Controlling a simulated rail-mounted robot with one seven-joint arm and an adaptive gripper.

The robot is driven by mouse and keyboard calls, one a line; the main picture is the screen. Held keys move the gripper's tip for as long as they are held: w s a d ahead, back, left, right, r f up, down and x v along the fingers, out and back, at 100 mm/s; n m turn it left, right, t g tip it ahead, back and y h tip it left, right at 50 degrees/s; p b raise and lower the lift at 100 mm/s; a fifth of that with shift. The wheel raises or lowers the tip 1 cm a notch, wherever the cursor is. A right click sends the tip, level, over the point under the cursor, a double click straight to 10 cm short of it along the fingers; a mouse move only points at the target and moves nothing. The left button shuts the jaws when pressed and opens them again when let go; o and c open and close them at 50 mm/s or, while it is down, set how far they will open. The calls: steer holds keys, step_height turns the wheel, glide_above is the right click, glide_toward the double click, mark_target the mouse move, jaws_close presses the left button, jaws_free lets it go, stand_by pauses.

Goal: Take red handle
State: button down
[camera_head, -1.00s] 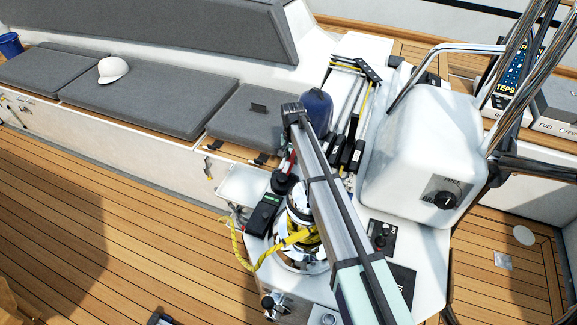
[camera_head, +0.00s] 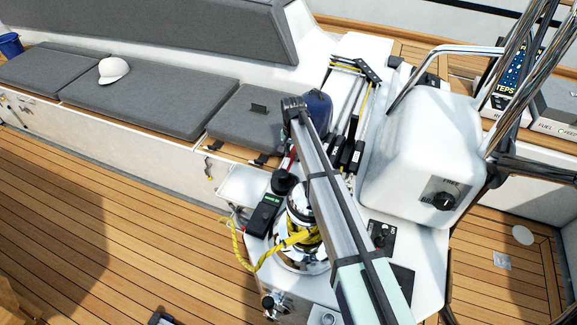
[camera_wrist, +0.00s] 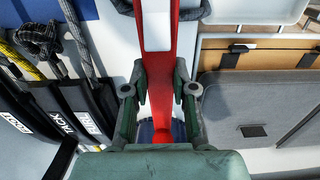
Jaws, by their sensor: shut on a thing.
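The red handle (camera_wrist: 159,85) runs down the middle of the wrist view, with a pale inset near the top. My gripper (camera_wrist: 160,90) has its two green fingers on either side of the handle and is shut on it. In the head view only a small bit of red shows beside my arm, and the gripper itself is hidden behind the arm.
A chrome winch (camera_head: 298,215) with yellow rope stands beside a black device (camera_head: 263,213) with a green display. Black rope clutches (camera_wrist: 75,110) lie left of the handle in the wrist view. Grey seat cushions (camera_head: 150,98) carry a white cap (camera_head: 113,70).

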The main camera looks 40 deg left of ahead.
steer(key=shift+r+p, duration=0.35)
steer(key=shift+r, duration=0.8)
